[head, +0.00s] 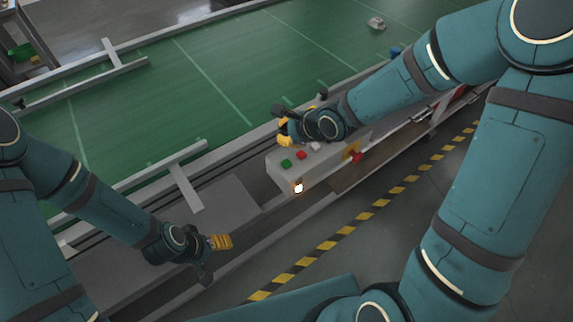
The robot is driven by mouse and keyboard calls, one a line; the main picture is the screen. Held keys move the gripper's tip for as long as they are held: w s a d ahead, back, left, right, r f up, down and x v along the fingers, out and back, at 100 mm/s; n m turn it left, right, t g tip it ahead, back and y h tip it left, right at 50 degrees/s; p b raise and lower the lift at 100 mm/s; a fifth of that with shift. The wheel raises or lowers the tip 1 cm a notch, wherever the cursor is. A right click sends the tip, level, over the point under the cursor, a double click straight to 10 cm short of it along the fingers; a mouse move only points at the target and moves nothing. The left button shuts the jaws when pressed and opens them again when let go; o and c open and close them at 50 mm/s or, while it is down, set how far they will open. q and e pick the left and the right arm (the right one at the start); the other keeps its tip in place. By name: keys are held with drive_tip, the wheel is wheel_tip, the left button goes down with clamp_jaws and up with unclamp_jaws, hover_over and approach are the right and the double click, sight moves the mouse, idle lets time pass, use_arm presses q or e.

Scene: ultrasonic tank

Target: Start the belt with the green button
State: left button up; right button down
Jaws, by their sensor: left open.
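The green button (286,163) is on the sloped top of a grey control box (283,178) at the near edge of the belt. A red button (301,155) and a whitish button (315,146) sit in line to its right. My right gripper (284,131) is above and behind the box, its yellow fingertips just beyond the green button in the picture; I cannot tell whether it is open or shut. My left gripper (214,259) is open and empty, low and to the left of the box. The green belt (200,85) runs behind both.
A red stop knob (356,157) on a yellow plate is at the box's right side. A lamp (298,188) glows on its front. A small grey object (376,23) lies far along the belt. Yellow-black floor tape (330,245) runs in front.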

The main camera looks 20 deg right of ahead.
drive_tip(key=b, duration=0.5)
hover_over(286, 159)
wheel_tip(286, 159, down, 6)
drive_tip(key=shift+f, duration=0.1)
drive_tip(key=shift+f+b, duration=0.4)
drive_tip(key=shift+b, duration=0.05)
drive_tip(key=shift+f, duration=0.1)
idle(0.7)
drive_tip(key=shift+f, duration=0.3)
